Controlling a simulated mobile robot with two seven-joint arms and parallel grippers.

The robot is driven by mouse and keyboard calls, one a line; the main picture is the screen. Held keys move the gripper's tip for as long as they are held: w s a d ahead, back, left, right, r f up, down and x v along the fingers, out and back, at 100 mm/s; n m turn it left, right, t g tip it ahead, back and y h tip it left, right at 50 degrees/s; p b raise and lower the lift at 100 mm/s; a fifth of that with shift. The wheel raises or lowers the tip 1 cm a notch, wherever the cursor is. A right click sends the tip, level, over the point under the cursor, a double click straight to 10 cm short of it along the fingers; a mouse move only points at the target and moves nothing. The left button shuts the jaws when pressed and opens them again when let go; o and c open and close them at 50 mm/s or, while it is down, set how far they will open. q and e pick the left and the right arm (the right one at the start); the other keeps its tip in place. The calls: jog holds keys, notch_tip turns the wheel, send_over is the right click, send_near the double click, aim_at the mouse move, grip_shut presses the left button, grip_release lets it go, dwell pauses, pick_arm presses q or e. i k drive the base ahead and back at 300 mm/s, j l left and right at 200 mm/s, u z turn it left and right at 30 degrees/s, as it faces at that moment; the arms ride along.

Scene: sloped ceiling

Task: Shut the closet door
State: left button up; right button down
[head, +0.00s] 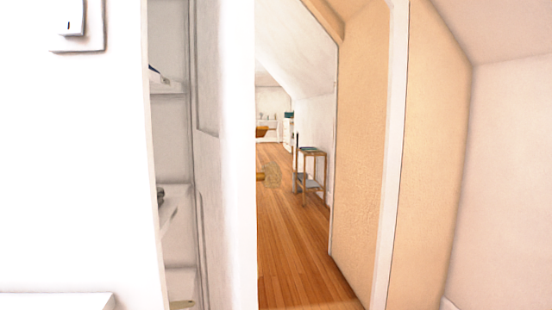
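The white closet door (222,160) stands open in the head view, seen at a steep angle left of the middle. To its left is the closet opening, with white shelves (172,88) inside and a few small dark items on them. A small brass-coloured piece (262,177) shows just past the door's right edge; I cannot tell whether it is the door's knob. Neither of my grippers is in view.
A white wall with a light switch (72,22) fills the left. A small shelved stand (313,175) stands along the passage. A tan wall (362,140) and white post (392,150) bound the right.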

aim_at(222, 32)
jog(key=i+l+u, duration=0.1)
jog(key=l, duration=0.25)
jog(key=i+l, duration=0.3)
jog(key=i+l+u, duration=0.1)
jog(key=l, duration=0.25)
jog(key=i+l, duration=0.1)
jog(key=l, duration=0.25)
jog(key=i+l+u, duration=0.15)
jog(key=l, duration=0.2)
jog(key=k, duration=0.05)
